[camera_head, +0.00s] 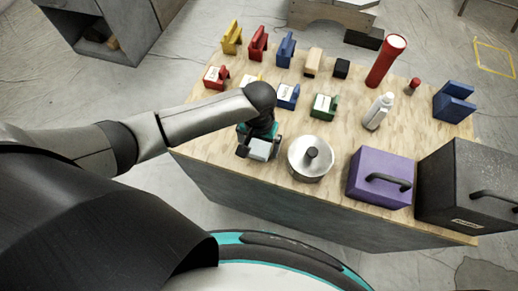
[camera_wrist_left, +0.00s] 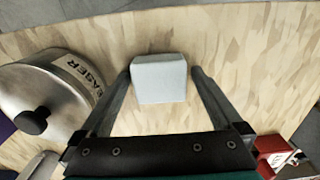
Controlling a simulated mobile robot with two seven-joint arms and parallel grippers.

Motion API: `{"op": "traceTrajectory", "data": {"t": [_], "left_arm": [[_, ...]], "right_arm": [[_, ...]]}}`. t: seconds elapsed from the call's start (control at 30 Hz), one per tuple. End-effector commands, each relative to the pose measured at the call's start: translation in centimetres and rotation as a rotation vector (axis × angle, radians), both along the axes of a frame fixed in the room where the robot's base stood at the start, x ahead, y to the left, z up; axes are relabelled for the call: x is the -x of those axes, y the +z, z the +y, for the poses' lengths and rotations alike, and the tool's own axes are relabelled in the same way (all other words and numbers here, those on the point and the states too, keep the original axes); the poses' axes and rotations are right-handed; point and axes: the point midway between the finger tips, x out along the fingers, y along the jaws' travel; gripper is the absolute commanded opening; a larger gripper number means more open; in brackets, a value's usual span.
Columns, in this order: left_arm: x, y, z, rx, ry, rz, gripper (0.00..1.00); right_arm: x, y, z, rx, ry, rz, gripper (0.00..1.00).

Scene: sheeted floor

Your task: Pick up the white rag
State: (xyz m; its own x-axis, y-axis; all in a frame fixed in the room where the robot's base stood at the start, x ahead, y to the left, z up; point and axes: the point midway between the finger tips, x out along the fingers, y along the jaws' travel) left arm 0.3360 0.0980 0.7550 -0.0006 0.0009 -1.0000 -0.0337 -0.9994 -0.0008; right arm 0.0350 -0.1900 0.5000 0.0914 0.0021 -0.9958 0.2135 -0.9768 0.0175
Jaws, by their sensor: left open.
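The white rag (camera_head: 259,149) looks like a pale, folded block on the wooden tabletop near its front left edge. In the left wrist view the rag (camera_wrist_left: 159,78) lies between the fingertips of my left gripper (camera_wrist_left: 161,74). The jaws are open, one finger on each side of it. In the head view my left gripper (camera_head: 259,152) reaches down over the rag, and the wrist hides part of it. I cannot tell how high the fingertips are above the wood. My right gripper is not in view.
A metal pot (camera_head: 311,158) with a dark knob stands close to the right of the rag. Farther right are a purple box (camera_head: 380,176) and a black box (camera_head: 470,185). A white bottle (camera_head: 378,111), a red cylinder (camera_head: 386,60) and several coloured blocks stand farther back.

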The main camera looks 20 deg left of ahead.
Motion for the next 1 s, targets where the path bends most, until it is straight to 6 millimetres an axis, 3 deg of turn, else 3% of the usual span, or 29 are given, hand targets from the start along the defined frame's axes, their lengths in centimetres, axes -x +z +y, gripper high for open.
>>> {"op": "traceTrajectory", "data": {"t": [0.27, 0.9, 1.0], "left_arm": [[-0.06, -0.18, -0.03, 0.001, -0.001, -0.002, 0.98], [-0.05, -0.17, -0.02, 0.000, -0.001, -0.001, 0.26], [-0.06, -0.16, -0.03, 0.001, -0.001, -0.002, 0.25]], "right_arm": [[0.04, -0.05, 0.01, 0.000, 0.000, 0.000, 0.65], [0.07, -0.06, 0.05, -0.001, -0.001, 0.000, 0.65], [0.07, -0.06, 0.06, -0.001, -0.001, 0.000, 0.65]]}}
